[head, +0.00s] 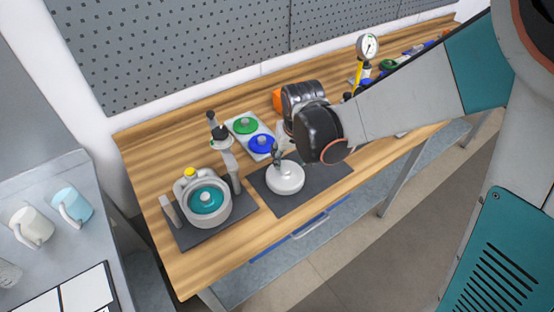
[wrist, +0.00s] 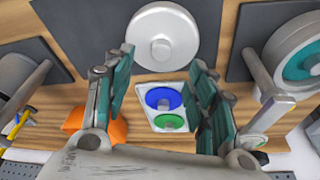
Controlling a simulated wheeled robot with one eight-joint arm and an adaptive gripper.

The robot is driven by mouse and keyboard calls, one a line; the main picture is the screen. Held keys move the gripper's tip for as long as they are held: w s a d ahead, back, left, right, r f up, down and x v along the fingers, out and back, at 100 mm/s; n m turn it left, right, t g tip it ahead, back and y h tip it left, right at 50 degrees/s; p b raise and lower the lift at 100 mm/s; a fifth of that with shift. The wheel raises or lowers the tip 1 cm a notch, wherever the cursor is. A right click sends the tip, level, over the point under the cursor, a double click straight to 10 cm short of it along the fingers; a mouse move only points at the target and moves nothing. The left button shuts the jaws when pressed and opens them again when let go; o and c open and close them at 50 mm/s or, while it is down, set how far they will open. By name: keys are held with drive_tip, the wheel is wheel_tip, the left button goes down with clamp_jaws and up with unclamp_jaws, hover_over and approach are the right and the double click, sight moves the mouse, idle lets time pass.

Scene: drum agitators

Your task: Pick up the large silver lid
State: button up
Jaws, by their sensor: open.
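The large silver lid (head: 285,178) is a pale round disc with a small knob on top. It lies flat on a dark mat (head: 314,189) on the wooden bench. In the wrist view the lid (wrist: 160,38) shows whole at the top centre, beyond my fingertips. My gripper (head: 278,158) is close to the lid at its far side in the head view, and the arm comes in from the right. In the wrist view my gripper (wrist: 163,68) is open, its teal-padded fingers wide apart with nothing held between them. I cannot tell whether a fingertip touches the lid.
A grey drum with a teal lid (head: 207,201) and an upright stand is left of the silver lid. A white tray (head: 241,123) with a green and a blue lid lies behind. A gauge (head: 367,46) stands at the back right. Mugs (head: 72,205) are on a table at left.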

sight(285, 169)
drive_tip(key=b+x, duration=0.4)
drive_tip(key=x, duration=0.4)
drive_tip(key=shift+w+a+f+b, duration=0.2)
drive_tip(key=shift+f+b, duration=0.1)
drive_tip(key=shift+b, duration=0.1)
drive_tip(key=shift+r, duration=0.1)
drive_tip(key=shift+c, duration=0.5)
clamp_jaws()
